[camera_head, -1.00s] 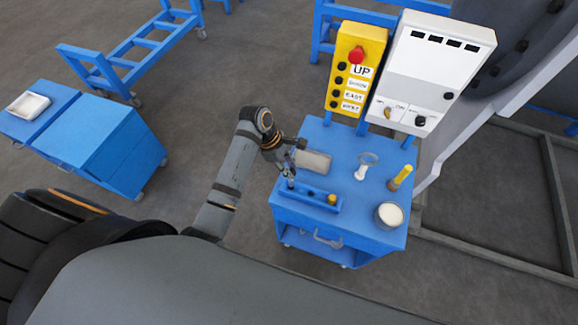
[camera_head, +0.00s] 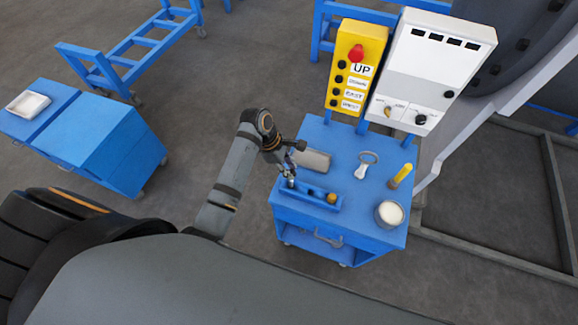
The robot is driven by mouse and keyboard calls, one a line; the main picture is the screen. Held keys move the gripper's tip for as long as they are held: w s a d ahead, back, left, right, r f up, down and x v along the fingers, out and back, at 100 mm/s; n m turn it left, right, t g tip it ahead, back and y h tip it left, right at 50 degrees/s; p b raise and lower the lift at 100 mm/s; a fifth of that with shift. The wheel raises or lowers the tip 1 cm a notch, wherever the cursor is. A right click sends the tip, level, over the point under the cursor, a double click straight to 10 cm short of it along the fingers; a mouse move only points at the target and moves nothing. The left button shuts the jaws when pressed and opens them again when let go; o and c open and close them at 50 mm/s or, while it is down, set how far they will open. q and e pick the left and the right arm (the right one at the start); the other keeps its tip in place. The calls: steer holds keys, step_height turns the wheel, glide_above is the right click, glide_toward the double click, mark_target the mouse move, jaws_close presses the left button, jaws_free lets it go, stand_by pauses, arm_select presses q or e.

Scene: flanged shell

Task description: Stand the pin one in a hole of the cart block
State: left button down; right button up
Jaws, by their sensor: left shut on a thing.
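The cart block (camera_head: 318,201) is a long blue block along the front left edge of the blue cart top. My left gripper (camera_head: 289,179) is over the left end of the block, pointing down. It is shut on a small grey pin (camera_head: 291,184), mostly hidden by the fingers. I cannot tell whether the pin's lower end is inside a hole or just above it. My right gripper is out of view.
On the cart top (camera_head: 345,190) are a grey box-like piece (camera_head: 315,160) behind the gripper, a pale ring-ended tool (camera_head: 363,168), a yellow-handled tool (camera_head: 401,176) and a pale-topped round can (camera_head: 389,214). A yellow button box (camera_head: 356,66) and white panel (camera_head: 430,70) stand behind.

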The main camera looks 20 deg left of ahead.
arm_select(q)
steer(key=shift+f, duration=1.15)
steer(key=c, duration=1)
jaws_free()
steer(key=v, duration=1.2)
